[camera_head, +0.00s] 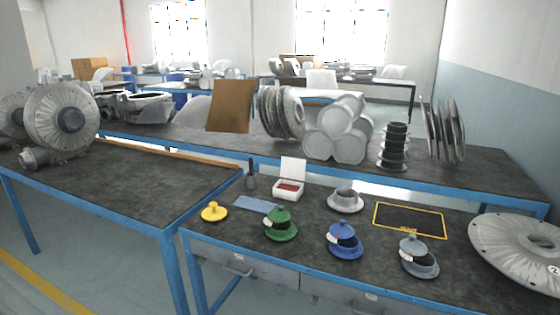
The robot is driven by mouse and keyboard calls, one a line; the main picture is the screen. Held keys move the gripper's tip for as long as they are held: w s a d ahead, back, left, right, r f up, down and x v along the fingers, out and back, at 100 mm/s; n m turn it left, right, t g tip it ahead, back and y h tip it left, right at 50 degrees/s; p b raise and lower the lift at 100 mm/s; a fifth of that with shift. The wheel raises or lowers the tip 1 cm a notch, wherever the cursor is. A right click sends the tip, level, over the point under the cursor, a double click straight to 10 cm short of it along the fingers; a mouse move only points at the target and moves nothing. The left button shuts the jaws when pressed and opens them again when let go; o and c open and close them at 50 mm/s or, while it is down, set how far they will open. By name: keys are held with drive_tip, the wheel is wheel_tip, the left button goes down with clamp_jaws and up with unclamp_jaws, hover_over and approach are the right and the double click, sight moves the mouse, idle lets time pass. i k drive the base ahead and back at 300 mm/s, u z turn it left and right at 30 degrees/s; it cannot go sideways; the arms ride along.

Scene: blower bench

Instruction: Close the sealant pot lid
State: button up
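The sealant pot (289,196) looks to be the small white square box on the bench, with dark red contents inside. Its white lid (293,170) stands open and roughly upright at the back edge of the box. My gripper is not in view.
A dark upright bottle-like item (251,178) stands just left of the pot, and a blue cloth or pad (256,204) lies in front. Green (280,226), blue (345,242) and grey (418,258) flanged parts line the front. A yellow-bordered mat (409,232) lies right, near a large disc (520,250).

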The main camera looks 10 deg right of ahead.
sight(292, 168)
drive_tip(key=u, duration=0.5)
drive_tip(key=i, duration=1.4)
drive_tip(key=u, duration=0.35)
